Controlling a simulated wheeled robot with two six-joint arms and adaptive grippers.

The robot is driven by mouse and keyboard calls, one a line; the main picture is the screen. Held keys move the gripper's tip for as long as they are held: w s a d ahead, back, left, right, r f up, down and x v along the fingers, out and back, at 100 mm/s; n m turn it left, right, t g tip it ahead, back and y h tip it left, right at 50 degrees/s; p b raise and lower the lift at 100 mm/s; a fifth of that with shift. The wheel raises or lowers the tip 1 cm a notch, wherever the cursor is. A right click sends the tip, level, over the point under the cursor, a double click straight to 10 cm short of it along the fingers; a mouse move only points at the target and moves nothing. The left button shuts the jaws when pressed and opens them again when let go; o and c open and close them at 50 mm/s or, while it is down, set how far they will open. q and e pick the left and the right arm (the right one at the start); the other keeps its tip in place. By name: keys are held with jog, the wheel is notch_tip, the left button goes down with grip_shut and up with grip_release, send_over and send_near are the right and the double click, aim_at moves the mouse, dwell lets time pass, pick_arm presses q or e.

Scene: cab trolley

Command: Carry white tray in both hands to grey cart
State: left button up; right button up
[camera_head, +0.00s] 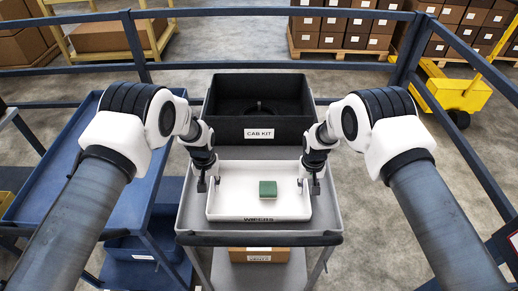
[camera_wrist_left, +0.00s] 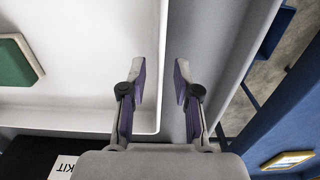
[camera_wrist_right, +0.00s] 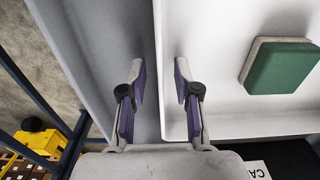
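The white tray (camera_head: 235,207) rests on the top of the grey cart (camera_head: 187,216), behind its front edge. A green and white block (camera_head: 268,189) lies inside the tray, right of its middle. My left gripper (camera_head: 208,187) is at the tray's left wall, pointing down. In the left wrist view its fingers (camera_wrist_left: 160,82) are apart, one on each side of the tray's wall. My right gripper (camera_head: 310,187) is at the tray's right wall. In the right wrist view its fingers (camera_wrist_right: 160,82) are also apart, with the wall between them.
A black bin (camera_head: 258,98) labelled CAB KIT stands behind the tray. A blue cart (camera_head: 85,165) stands to the left. A cardboard box (camera_head: 258,255) is on the grey cart's lower level.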

jog(key=shift+r, duration=0.15)
pick_arm(q)
notch_tip(320, 180, up, 11)
pick_arm(e)
notch_tip(320, 180, up, 12)
pick_arm(q)
jog(key=shift+r, duration=0.1)
pick_arm(e)
jog(key=shift+s, duration=0.1)
